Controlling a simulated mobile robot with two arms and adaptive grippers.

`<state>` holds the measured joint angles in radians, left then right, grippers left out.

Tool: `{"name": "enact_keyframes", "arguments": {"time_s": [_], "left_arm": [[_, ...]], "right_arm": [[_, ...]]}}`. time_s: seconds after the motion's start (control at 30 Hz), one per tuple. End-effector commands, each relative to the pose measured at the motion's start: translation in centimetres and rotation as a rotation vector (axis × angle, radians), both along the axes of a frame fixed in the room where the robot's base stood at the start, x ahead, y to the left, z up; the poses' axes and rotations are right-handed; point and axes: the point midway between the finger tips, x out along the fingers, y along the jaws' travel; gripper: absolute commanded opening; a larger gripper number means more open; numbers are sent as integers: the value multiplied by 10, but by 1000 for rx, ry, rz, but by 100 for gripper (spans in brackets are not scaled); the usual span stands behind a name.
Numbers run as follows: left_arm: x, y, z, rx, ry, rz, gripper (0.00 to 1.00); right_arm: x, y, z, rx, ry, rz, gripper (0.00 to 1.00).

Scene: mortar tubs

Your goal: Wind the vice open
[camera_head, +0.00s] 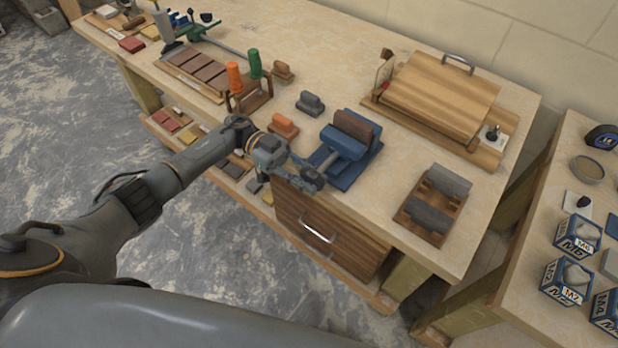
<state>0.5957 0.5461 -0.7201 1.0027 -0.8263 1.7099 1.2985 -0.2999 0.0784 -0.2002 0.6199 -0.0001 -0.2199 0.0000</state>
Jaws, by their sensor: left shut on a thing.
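The blue vice (346,141) is fixed on the workbench near its front edge, with brown jaw faces (354,128) that look close together. Its screw end and handle point toward the front edge. My left gripper (308,178) is at that front end, shut on the vice handle (322,168), which the fingers largely hide. My right gripper is not in view.
A drawer with a metal handle (318,231) is below the vice. A wooden holder with grey blocks (433,207) sits right of it, a wooden box (440,95) behind. Orange (284,125) and grey (311,102) blocks and upright-handled tools (235,77) stand left.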

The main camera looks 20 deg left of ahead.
Motion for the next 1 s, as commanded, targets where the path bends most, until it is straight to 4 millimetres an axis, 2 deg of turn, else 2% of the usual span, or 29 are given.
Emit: {"name": "enact_keyframes", "arguments": {"time_s": [0.03,0.07,0.13,0.17,0.53,0.87,1.0], "left_arm": [[5,-1,4,-7,-7,13,0],[5,-1,4,-6,-8,13,28],[5,-1,4,-6,-8,13,42],[4,-1,4,-5,-7,12,45],[4,4,2,-1,-3,7,45],[23,49,3,-1,-3,10,45],[28,61,3,-1,-4,8,45]], "right_arm": [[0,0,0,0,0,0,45],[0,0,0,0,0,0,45],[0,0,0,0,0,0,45],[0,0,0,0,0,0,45],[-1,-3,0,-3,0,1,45],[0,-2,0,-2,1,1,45],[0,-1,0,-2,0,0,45]]}}
